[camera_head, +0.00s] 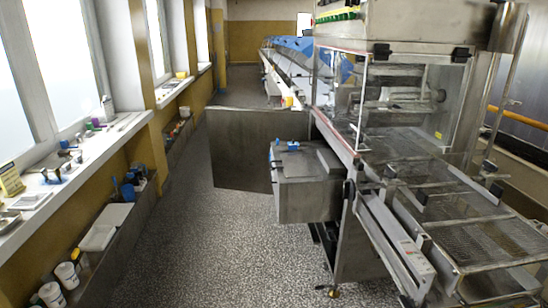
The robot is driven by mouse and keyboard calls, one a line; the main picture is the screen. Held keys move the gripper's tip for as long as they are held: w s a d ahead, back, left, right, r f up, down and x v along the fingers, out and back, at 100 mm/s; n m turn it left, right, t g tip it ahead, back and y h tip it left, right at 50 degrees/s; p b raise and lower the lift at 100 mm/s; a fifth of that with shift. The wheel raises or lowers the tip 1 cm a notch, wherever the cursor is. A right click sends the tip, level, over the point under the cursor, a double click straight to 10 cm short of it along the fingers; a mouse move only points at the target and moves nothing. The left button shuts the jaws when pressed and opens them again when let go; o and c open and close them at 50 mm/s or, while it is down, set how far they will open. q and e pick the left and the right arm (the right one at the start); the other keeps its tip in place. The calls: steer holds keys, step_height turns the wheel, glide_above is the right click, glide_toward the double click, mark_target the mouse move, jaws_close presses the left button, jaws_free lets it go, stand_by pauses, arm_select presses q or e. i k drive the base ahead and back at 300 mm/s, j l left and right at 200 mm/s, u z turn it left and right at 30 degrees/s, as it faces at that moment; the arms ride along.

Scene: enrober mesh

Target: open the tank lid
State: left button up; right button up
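A grey metal box (308,200), which looks like the tank, is fixed to the left side of the enrober machine (385,100). Its flat top (300,168), apparently the lid, looks closed and carries small blue parts (290,146) near its far edge. A large flat metal panel (240,148) stands out to the left just beyond the box and hides the floor behind it. Neither of my grippers is in view.
A wire mesh belt (490,240) runs toward the front right. A windowsill (70,165) with small items and a lower shelf (110,225) with white tubs line the left wall. The speckled floor (205,250) between is clear.

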mark_target(296, 166)
steer(key=i+j, duration=0.2)
steer(key=j, duration=0.15)
steer(key=i+j+z, duration=0.15)
steer(key=j, duration=0.25)
steer(key=i+j, duration=0.25)
steer(key=j, duration=0.15)
steer(key=z, duration=0.05)
